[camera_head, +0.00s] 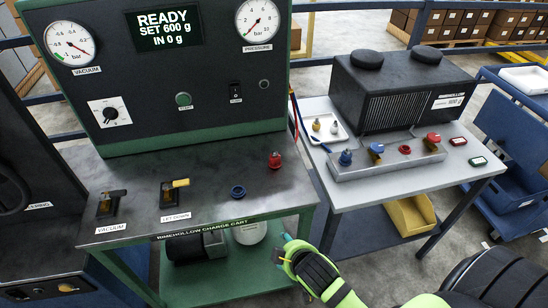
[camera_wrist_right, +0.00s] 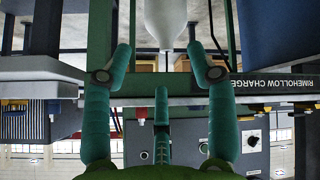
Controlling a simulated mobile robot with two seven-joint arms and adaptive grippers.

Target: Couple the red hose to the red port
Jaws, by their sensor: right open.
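My right gripper (camera_head: 283,247) is open and empty in front of the charge cart's front edge. In the right wrist view its teal fingers (camera_wrist_right: 160,57) are spread, with nothing between the tips. A red fitting (camera_head: 275,160) stands upright at the right of the cart top. A thin red hose (camera_head: 297,122) hangs at the panel's right edge; I cannot tell where its end lies. On the right table, the metal manifold (camera_head: 390,166) carries a red ring (camera_head: 405,149) and a red-capped fitting (camera_head: 432,138). I cannot tell which is the red port. My left gripper is out of view.
The cart top (camera_head: 205,158) holds a blue ring (camera_head: 238,191), a yellow-handled valve (camera_head: 174,190) and a black-handled valve (camera_head: 111,200). The right table bears a black unit (camera_head: 400,90), a white tray (camera_head: 325,128) and a blue fitting (camera_head: 345,157). A gap separates cart and table.

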